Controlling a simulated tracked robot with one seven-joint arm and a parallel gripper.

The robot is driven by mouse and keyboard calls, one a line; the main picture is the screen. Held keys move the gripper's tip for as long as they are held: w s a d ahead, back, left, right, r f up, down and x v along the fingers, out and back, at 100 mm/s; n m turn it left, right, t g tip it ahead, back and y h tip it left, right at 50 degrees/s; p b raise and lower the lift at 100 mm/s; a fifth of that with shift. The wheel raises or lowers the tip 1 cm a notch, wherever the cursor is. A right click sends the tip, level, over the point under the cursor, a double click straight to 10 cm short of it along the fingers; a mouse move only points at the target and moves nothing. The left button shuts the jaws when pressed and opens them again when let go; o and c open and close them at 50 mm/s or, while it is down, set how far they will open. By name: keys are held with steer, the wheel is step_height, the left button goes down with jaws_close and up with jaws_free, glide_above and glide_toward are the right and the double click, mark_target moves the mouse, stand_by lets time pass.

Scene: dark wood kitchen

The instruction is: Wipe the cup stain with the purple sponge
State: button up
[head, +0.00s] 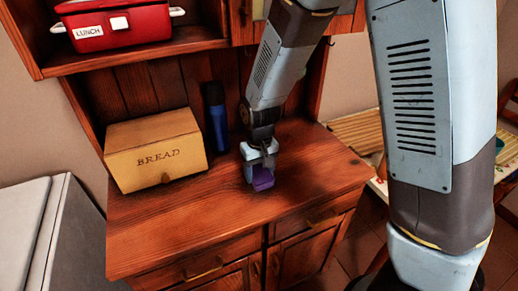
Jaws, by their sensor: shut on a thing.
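The purple sponge (263,181) is in my gripper (260,172), low over the wooden counter (190,232), right of the bread box. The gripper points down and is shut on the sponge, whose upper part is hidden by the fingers. I cannot tell whether the sponge touches the counter. A faint dark mark (287,186) shows on the wood just right of the sponge; I cannot tell whether it is the cup stain or a shadow.
A bread box (156,150) stands at the back left of the counter, with a blue bottle (217,118) beside it. A red lunch box (115,24) sits on the shelf above. The counter's front and right parts are clear. A table (357,130) stands beyond on the right.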

steer(key=shift+a+r, duration=0.1)
steer(key=shift+r, duration=3.6)
steer(key=shift+f, duration=0.15)
